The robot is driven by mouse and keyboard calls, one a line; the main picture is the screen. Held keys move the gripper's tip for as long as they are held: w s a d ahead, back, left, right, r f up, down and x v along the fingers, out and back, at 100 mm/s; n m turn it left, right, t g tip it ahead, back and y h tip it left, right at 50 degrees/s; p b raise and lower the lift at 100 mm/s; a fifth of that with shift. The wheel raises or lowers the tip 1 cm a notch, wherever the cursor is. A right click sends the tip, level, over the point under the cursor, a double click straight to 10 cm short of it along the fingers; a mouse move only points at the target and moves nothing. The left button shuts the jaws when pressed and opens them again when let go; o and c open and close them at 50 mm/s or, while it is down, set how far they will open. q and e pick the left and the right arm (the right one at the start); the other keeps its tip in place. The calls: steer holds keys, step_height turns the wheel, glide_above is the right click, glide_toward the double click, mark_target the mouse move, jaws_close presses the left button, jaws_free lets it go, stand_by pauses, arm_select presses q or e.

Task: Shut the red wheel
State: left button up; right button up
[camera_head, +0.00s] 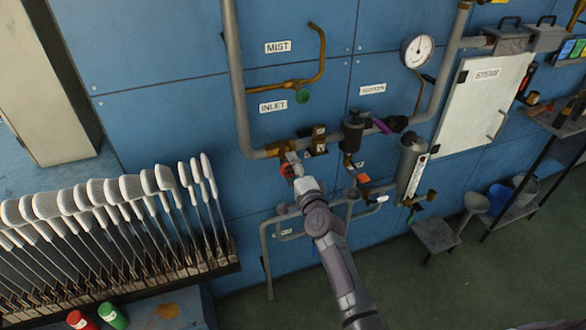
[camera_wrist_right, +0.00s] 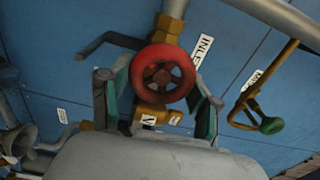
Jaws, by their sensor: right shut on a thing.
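The red wheel (camera_wrist_right: 163,73) is a round spoked handwheel on the brass inlet valve. In the right wrist view it sits between the two fingers of my right gripper (camera_wrist_right: 157,92), which is shut on it. In the head view the red wheel (camera_head: 286,170) shows only in part, beside the tip of my right gripper (camera_head: 294,165), low on the blue wall panel. My left gripper is not in view.
A green wheel (camera_head: 303,97) on a brass pipe is above, by the MIST label (camera_head: 278,46). A dark fitting (camera_head: 353,130) and a grey cylinder (camera_head: 411,165) stand right of the valve. A rack of white sock boards (camera_head: 130,190) is at the left.

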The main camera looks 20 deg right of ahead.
steer(key=shift+a+f, duration=0.1)
steer(key=shift+f, duration=0.05)
stand_by(0.4)
steer(key=o, duration=1.2)
steer(key=shift+c, duration=0.2)
steer(key=s, duration=1.2)
steer(key=shift+d, duration=0.25)
